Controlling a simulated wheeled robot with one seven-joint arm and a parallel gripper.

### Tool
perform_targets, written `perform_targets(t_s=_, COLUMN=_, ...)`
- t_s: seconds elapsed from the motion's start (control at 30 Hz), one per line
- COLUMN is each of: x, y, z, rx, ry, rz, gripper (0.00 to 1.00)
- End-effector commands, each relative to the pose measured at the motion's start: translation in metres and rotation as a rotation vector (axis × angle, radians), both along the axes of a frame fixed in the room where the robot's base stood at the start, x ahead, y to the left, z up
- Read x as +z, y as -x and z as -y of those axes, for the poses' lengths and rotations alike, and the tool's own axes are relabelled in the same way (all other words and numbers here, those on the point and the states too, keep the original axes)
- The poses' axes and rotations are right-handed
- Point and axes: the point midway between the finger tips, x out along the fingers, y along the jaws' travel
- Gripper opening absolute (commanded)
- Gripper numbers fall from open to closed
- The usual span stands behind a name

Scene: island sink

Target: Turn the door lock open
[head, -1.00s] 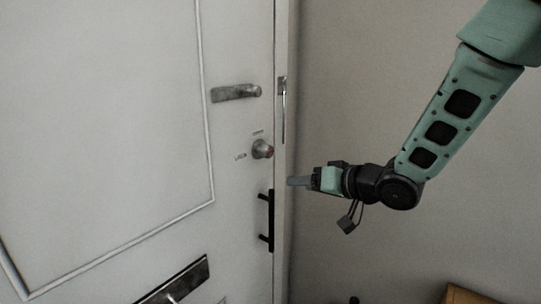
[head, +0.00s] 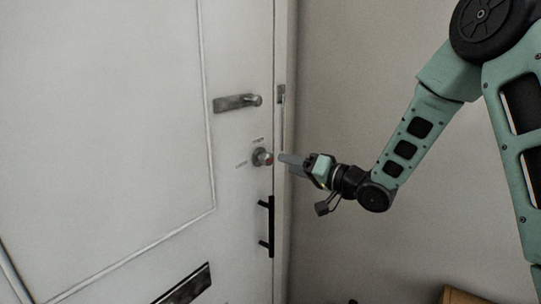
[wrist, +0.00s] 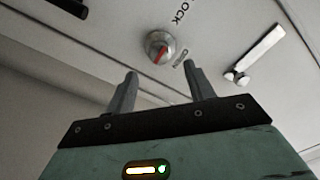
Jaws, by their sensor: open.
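The door lock is a round metal knob (head: 262,157) with a red mark, set on the white door (head: 120,120) below the lever handle. In the wrist view the knob (wrist: 159,46) shows a red pointer, with the word LOCK at its upper right and a second label, seemingly OPEN, close beside it. My gripper (head: 285,160) is just right of the knob in the head view. In the wrist view its two fingers (wrist: 157,82) are apart with nothing between them, and the knob is beyond their tips. I see no clear contact.
A lever handle (head: 238,102) is above the lock, and a black pull bar (head: 268,226) is below it. A mail slot (head: 184,284) is lower on the door. A plain wall (head: 380,80) is to the right, with a wooden piece (head: 470,297) at the bottom.

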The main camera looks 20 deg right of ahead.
Motion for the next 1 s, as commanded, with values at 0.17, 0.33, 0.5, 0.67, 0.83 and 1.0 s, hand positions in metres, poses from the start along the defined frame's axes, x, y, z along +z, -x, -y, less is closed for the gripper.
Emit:
perform_targets(t_s=0.17, x=0.003, y=-0.029, z=-0.022, rx=0.003, ry=0.001, rz=0.001, gripper=0.53)
perform_targets(t_s=0.33, x=0.002, y=-0.049, z=-0.036, rx=0.002, ry=0.000, rz=-0.001, gripper=0.53)
perform_targets(t_s=0.5, x=0.000, y=-0.058, z=-0.042, rx=0.000, ry=0.001, rz=-0.001, gripper=0.53)
perform_targets(t_s=0.67, x=0.000, y=-0.060, z=-0.044, rx=0.000, ry=0.001, rz=-0.001, gripper=0.53)
perform_targets(t_s=0.83, x=0.000, y=-0.059, z=-0.043, rx=0.000, ry=0.002, rz=-0.001, gripper=0.48)
perform_targets(t_s=1.0, x=0.000, y=-0.059, z=-0.043, rx=-0.001, ry=0.001, rz=0.000, gripper=0.09)
